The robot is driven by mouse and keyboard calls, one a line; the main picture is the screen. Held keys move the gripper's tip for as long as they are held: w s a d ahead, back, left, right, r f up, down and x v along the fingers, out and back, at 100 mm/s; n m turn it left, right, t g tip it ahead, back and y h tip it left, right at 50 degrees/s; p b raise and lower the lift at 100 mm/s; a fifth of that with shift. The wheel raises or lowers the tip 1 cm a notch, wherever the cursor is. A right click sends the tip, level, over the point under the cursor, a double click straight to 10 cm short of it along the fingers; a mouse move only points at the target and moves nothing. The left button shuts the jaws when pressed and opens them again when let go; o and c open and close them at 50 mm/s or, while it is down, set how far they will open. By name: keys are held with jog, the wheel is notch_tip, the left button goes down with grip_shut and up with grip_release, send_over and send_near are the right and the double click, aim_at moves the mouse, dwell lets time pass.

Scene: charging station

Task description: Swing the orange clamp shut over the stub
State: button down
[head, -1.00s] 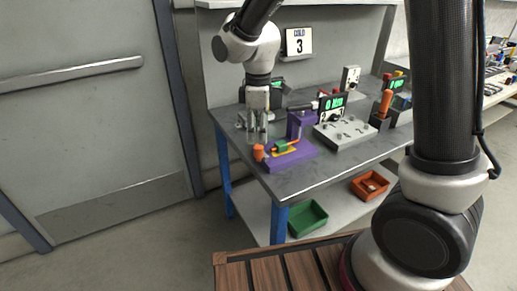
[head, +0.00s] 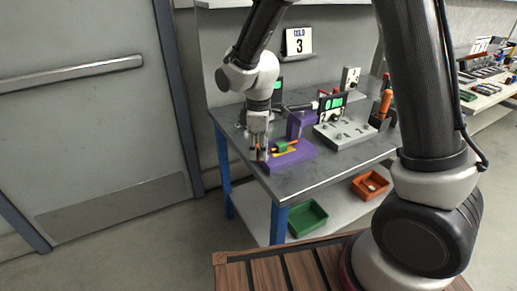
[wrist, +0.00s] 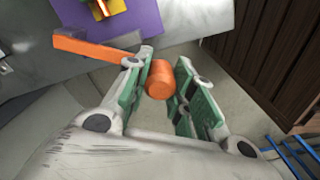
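The orange clamp's arm (wrist: 95,50) runs across the wrist view to a round orange knob (wrist: 160,80). My gripper (wrist: 168,68) is open, with its two green-padded fingers on either side of the knob. The knob looks close to the left finger, with a gap to the right one; contact is unclear. In the head view my gripper (head: 261,156) points down at the left end of the purple fixture (head: 293,159) and mostly hides the knob. A small green part (head: 281,147) lies on the fixture over a yellow pad. I cannot clearly tell the stub.
The fixture stands near the front left corner of the grey bench (head: 297,181). A purple upright block (head: 297,124) stands behind it. A grey block with knobs (head: 345,133) is to the right. Green (head: 307,217) and orange bins (head: 370,186) sit on the lower shelf.

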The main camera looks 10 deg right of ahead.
jog(key=shift+d, duration=0.1)
jog(key=shift+w+d+n, duration=0.45)
jog(key=shift+d+n, duration=1.35)
jog(key=shift+n, duration=0.1)
jog(key=shift+w+d+n, duration=0.45)
jog(key=shift+d+n, duration=1.3)
jog(key=shift+n, duration=0.15)
jog(key=shift+w+d+n, duration=0.45)
jog(key=shift+d+n, duration=1.35)
jog(key=shift+n, duration=0.1)
jog(key=c, duration=1.2)
grip_release()
notch_tip(320, 180, up, 12)
jog(key=shift+r, duration=0.1)
